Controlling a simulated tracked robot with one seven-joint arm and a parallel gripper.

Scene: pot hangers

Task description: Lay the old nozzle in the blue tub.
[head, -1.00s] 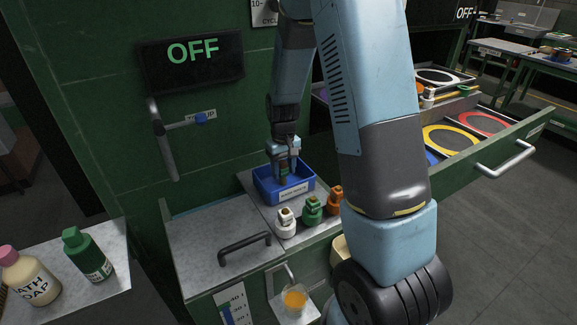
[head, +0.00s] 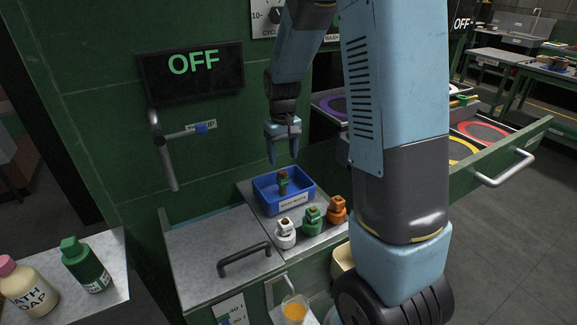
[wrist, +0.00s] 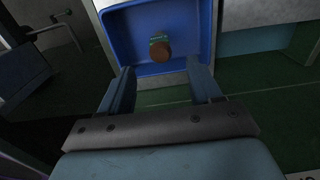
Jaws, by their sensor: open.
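The blue tub (head: 267,203) stands on the grey counter, its label facing front; it also shows in the wrist view (wrist: 122,30). A small green and brown nozzle (head: 283,184) is inside the tub, apparently upright on its floor; the wrist view shows its round brown top (wrist: 160,52). My gripper (head: 283,157) is open and empty above the tub, pointing down. Its fingers (wrist: 160,85) are clear of the nozzle.
White (head: 285,234), green (head: 312,221) and orange (head: 337,210) nozzles stand in a row in front of the tub. A lid with a dark handle (head: 244,260) lies to the left. An open drawer (head: 490,178) with coloured rings is at right. A wall lever (head: 165,150) sticks out at left.

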